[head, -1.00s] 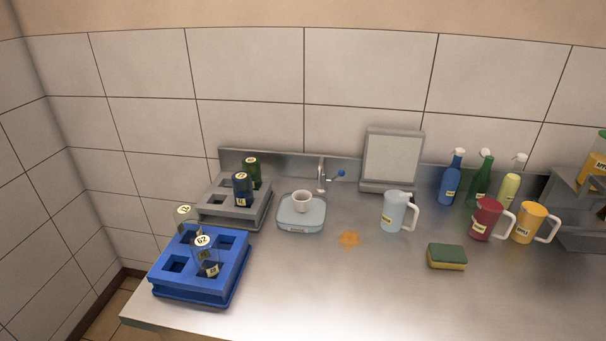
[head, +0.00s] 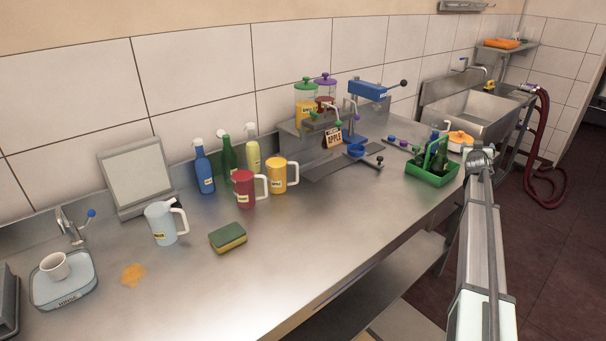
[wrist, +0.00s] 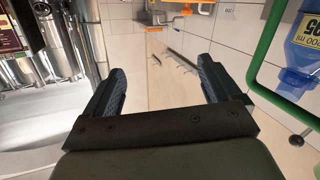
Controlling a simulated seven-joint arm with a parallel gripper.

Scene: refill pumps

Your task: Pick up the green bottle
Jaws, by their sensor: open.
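A green bottle (head: 228,157) with a white pump top stands upright at the back of the steel counter in the head view, between a blue pump bottle (head: 203,168) and a yellow-green one (head: 253,158). A green carrier (head: 431,175) farther right also holds dark green bottle shapes. My gripper (wrist: 160,80) is open in the wrist view with nothing between its fingers. The fingertips do not show in the head view, where only my arm is seen at the right. I cannot pick out the green bottle in the wrist view.
A red jug (head: 243,190) and a yellow jug (head: 279,175) stand in front of the pump bottles. A sponge (head: 228,237) lies nearer the front. A dispenser stand (head: 307,138) is to their right. The front middle of the counter (head: 240,285) is bare.

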